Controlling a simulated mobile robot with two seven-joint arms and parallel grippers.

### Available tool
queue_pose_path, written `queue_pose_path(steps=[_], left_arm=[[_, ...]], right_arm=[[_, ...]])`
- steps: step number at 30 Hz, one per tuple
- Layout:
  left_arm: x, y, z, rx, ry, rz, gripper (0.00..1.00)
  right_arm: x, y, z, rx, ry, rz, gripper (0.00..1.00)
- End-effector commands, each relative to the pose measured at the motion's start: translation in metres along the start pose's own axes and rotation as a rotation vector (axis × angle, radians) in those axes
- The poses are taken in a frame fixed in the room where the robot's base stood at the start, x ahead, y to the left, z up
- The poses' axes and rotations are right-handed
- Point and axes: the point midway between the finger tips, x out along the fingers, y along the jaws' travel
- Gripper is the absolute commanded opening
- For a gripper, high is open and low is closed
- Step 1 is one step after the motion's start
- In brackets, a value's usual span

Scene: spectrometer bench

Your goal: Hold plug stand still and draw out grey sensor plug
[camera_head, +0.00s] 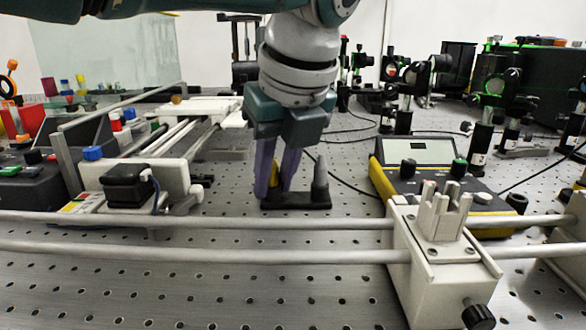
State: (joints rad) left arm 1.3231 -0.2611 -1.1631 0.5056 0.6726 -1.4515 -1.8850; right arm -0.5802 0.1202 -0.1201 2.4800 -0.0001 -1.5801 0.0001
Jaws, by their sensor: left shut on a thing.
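The plug stand (297,201) is a low black base on the perforated bench, near the middle of the view. The grey sensor plug (320,184) stands upright on its right end, tapering to a narrow top. My left gripper (278,185) comes down from above with purple fingers over the left end of the stand. It is shut on a yellow upright part (273,174) at that end, partly hidden by the fingers. The grey plug is just right of the fingers, apart from them. My right gripper is not in view.
Two metal rails (250,222) cross in front of the stand, with a white block (432,255) at right. A yellow and black meter (425,165) stands right of the plug. A white instrument with a black knob (128,185) is at left. Cables lie behind.

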Motion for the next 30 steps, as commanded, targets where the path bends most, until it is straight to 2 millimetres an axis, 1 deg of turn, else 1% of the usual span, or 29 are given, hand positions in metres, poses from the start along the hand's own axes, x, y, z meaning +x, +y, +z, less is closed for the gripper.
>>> queue_pose_path(steps=[5, 6, 15, 24, 26, 30], left_arm=[[0.002, 0.001, -0.001, -0.001, 0.002, 0.002, 0.0], [0.001, 0.001, 0.0, -0.001, 0.0, 0.001, 0.27], [0.001, 0.0, 0.0, -0.001, 0.0, 0.0, 0.61], [-0.002, 0.0, 0.0, 0.0, 0.001, 0.001, 0.61], [-0.006, 0.0, 0.001, 0.0, 0.001, -0.001, 0.61], [-0.026, 0.0, 0.002, 0.002, 0.001, -0.002, 0.61]], right_arm=[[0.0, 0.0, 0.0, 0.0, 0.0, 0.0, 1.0], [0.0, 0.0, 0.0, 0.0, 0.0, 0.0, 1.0], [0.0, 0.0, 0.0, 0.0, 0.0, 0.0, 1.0], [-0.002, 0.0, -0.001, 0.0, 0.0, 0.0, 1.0], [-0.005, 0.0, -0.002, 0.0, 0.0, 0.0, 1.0], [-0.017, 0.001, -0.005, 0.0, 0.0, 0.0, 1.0]])
